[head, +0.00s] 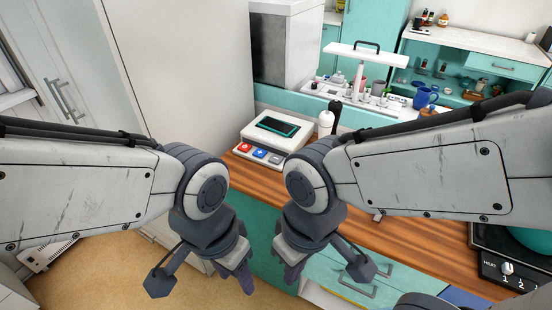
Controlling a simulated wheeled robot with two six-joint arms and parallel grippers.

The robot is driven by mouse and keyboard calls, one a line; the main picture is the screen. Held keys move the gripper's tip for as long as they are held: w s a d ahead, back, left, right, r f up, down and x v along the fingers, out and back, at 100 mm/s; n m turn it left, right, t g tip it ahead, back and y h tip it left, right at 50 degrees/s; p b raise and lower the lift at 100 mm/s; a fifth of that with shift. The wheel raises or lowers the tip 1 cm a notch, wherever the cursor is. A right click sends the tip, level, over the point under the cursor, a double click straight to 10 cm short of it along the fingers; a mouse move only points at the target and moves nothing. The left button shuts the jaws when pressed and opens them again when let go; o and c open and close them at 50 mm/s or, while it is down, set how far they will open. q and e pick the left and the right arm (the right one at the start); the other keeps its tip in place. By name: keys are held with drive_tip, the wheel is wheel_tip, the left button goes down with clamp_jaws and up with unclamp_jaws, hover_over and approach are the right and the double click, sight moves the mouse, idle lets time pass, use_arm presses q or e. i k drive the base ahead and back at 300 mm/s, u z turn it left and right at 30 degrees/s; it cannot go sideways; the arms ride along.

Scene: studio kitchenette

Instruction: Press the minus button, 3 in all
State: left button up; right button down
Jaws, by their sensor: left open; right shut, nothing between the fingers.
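A white countertop device (270,135) with a dark, teal-edged screen stands on the wooden counter, beyond my grippers. Its front panel has a red button (244,147), a blue button (259,153) and a pale grey button (276,158) in a row. The marks on them are too small to read surely, so I cannot tell which is minus. My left gripper (242,272) is open and points down in front of the counter, below and nearer than the device. My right gripper (291,270) is shut and empty, also pointing down, to the right of the left one. Neither touches the device.
A white bottle (326,122) with a dark item beside it stands right of the device. The wooden counter (425,235) runs right to a hob with a knob (507,268). Teal drawers (345,280) lie below. A tall pale cabinet (180,70) stands left.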

sight(275, 159)
drive_tip(key=u, duration=1.9)
drive_tip(key=i, duration=1.6)
drive_tip(key=z, duration=2.5)
